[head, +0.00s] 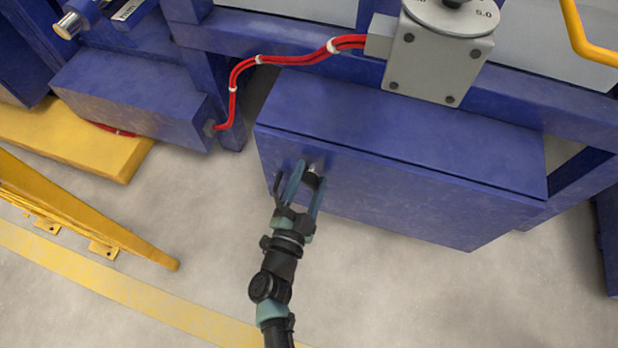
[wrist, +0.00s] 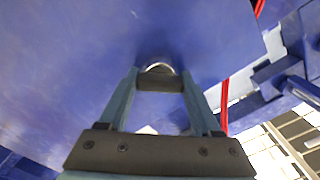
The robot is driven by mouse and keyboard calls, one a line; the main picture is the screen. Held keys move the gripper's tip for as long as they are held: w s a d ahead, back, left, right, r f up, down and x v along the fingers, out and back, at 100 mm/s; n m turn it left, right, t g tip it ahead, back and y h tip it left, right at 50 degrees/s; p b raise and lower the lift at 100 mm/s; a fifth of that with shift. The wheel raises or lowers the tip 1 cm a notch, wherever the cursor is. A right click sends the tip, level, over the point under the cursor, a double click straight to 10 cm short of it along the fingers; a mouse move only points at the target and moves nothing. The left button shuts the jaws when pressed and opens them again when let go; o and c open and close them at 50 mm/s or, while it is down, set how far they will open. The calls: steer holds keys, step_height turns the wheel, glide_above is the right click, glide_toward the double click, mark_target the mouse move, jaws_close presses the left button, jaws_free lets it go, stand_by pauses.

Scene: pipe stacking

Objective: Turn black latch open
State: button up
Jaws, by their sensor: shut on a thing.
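The black latch (head: 312,181) sits on the front face of the blue box, near its left end. In the wrist view the latch (wrist: 160,81) is a short dark bar in front of a silvery round base (wrist: 158,67). My gripper (head: 309,176) reaches up to the box front with its two teal fingers on either side of the latch. In the wrist view the fingertips of my gripper (wrist: 160,76) close on the ends of the dark bar. The fingers partly hide the latch in the head view.
The blue box (head: 420,195) has its lid down. A grey gauge box (head: 437,62) stands above it, with a red cable (head: 237,80) running left to another blue box (head: 130,100). A yellow rail (head: 90,215) is at the left. The floor in front is clear.

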steer(key=m+b, duration=0.1)
steer(key=m, duration=0.3)
steer(key=shift+f+m, duration=0.1)
steer(key=shift+m, duration=0.3)
steer(key=m+b, duration=0.1)
steer(key=m, duration=0.3)
steer(key=shift+m, duration=0.3)
steer(key=o, duration=1.4)
steer(key=p+v, duration=0.4)
steer(key=v, duration=0.9)
steer(key=shift+w+r, duration=0.1)
steer(key=shift+r, duration=0.1)
